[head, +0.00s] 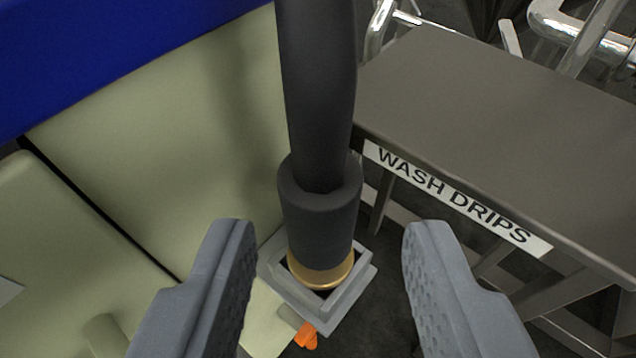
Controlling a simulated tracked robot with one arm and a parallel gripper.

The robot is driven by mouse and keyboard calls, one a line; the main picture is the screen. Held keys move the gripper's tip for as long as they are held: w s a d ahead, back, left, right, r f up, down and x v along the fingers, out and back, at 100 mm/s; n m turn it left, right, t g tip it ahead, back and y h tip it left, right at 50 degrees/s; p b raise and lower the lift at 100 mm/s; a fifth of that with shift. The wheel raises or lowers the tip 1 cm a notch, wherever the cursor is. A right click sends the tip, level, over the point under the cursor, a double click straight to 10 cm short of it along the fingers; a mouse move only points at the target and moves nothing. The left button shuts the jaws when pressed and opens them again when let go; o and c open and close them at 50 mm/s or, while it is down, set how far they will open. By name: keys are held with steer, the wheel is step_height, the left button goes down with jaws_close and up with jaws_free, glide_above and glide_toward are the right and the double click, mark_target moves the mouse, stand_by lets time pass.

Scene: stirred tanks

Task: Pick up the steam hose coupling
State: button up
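The steam hose coupling (320,222) is a dark grey cylinder with a brass ring at its lower end. A thick black hose (316,90) runs up from it to the top of the head view. The brass end sits in a square grey holder (337,316). My gripper (332,240) is open, with one grey finger to the left of the coupling and one to the right. There are visible gaps between the coupling and both fingers in the picture; I cannot tell how far apart they are in depth.
A brown table (500,120) with a "WASH DRIPS" label (455,198) stands close on the right. Pale green panels (170,150) and a blue panel (100,50) fill the left. An orange piece (306,336) shows below the holder. Chrome pipes (590,40) are at upper right.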

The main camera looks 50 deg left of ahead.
mark_target(318, 220)
steer(key=shift+b+x, duration=0.9)
steer(key=shift+x, duration=2.1)
steer(key=shift+s+f, duration=0.15)
steer(key=shift+s, duration=0.1)
steer(key=c, duration=0.8)
